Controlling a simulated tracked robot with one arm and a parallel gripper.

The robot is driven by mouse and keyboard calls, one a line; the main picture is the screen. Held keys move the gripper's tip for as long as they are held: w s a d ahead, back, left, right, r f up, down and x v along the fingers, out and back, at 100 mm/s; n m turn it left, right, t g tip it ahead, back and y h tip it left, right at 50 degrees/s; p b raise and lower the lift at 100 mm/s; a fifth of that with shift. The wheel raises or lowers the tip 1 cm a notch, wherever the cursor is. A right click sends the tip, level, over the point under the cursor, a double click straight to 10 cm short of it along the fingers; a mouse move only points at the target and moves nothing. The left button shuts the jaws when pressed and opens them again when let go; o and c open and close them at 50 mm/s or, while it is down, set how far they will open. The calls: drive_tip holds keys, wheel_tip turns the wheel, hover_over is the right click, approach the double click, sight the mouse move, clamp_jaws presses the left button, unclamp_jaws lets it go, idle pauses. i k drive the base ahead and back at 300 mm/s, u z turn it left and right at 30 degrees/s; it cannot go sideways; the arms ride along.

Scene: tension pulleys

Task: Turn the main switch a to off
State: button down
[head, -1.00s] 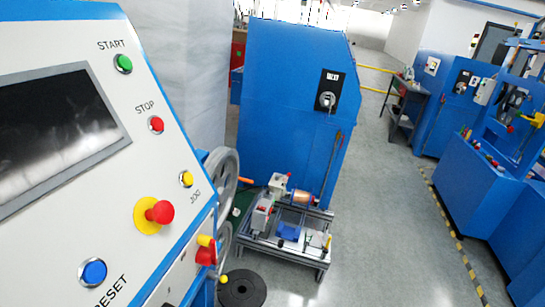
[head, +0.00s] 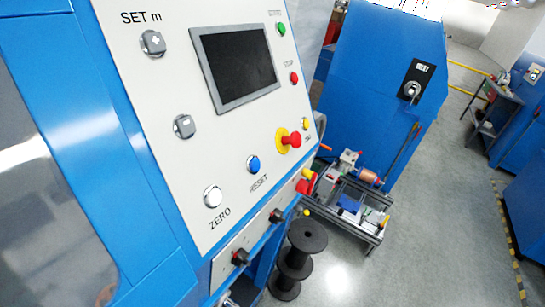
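My gripper is not in view. A white control panel (head: 225,130) on a blue machine fills the left and middle. Below it, on the lower strip, are a red and yellow switch (head: 306,181) and two black knobs, one near the middle (head: 276,215) and one lower left (head: 240,258). A black plate with a silver round knob (head: 412,89) is on the blue cabinet behind. No label reading main switch a is legible, so I cannot tell which one it is. The knob positions are too small to read.
The panel carries a dark screen (head: 234,66), a red mushroom button on yellow (head: 291,140) and several push buttons. A black spool (head: 299,258) and a low metal frame cart (head: 350,209) stand beside the machine. Grey floor (head: 440,220) is open at right.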

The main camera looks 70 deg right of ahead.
sight(303, 186)
drive_tip(key=u, duration=0.5)
drive_tip(key=k, duration=1.15)
drive_tip(key=z, duration=1.7)
drive_tip(key=i, duration=1)
